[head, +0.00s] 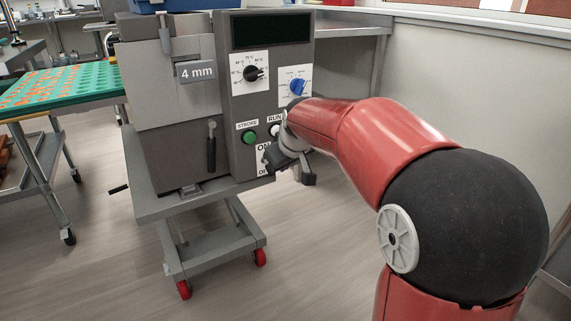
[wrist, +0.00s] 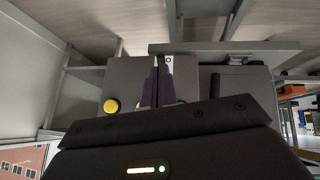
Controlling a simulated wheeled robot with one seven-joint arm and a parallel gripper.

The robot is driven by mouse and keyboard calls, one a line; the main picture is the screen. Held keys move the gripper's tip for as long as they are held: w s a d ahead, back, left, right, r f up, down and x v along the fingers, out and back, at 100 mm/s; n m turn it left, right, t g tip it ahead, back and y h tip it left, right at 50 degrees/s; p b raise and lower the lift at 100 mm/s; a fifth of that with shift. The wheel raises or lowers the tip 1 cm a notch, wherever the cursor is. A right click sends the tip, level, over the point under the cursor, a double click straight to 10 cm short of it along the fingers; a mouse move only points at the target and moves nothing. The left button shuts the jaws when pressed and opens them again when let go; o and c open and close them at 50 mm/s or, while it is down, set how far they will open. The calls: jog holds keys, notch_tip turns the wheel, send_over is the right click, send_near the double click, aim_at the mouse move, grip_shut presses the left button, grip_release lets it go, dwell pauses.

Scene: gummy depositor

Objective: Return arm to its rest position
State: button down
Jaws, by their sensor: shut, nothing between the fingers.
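My red arm (head: 395,135) reaches from the lower right of the head view toward the front of the grey depositor machine (head: 165,135). My gripper (head: 287,162) hangs at the machine's lower right, in front of the control panel, covering part of its labels. In the wrist view my gripper (wrist: 161,70) shows two narrow fingers close together, with nothing seen between them. They point at a grey machine face. I cannot tell from these views whether the fingers touch it.
The panel carries a black dial (head: 254,73), a blue dial (head: 297,87) and a green button (head: 249,137). A wheeled cart (head: 210,243) holds the machine. A green tray (head: 62,84) with orange pieces lies at left. A yellow button (wrist: 112,106) shows in the wrist view. Floor in front is clear.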

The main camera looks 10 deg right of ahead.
jog(key=s+d+m+g+p, duration=0.1)
jog(key=s+m+p, duration=0.3)
jog(key=s, duration=2.7)
jog(key=shift+s+r+m+g+h+p, duration=0.3)
jog(key=shift+p, duration=0.3)
jog(key=shift+a, duration=0.15)
